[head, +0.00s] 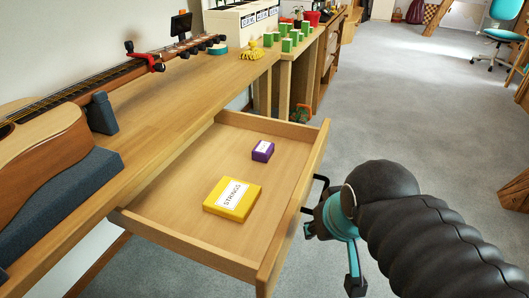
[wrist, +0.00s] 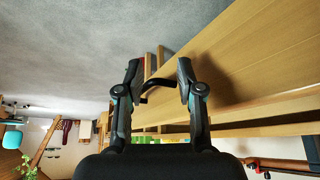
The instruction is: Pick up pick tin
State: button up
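The drawer (head: 175,190) stands pulled out from under the bench. In it lies a small purple box (head: 263,150) with a white label too small to read; it looks like the pick tin. My gripper (head: 314,212) is outside the drawer, by its front and the black handle (head: 319,182). In the wrist view my gripper (wrist: 159,72) has its fingers apart, with the dark handle (wrist: 157,84) showing between them. I cannot tell whether they touch it. The purple box does not show in the wrist view.
A yellow box (head: 232,199) marked STRINGS lies in the drawer, nearer than the purple box. A guitar (head: 50,140) rests on a dark support on the bench (head: 160,95). Green blocks (head: 287,45) stand at the far end.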

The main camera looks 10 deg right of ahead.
aim_at(263, 150)
jog(key=k, duration=0.5)
jog(key=u, duration=2.4)
jog(key=k, duration=1.3)
jog(key=z, duration=1)
jog(key=i, duration=0.5)
jog(key=z, duration=0.05)
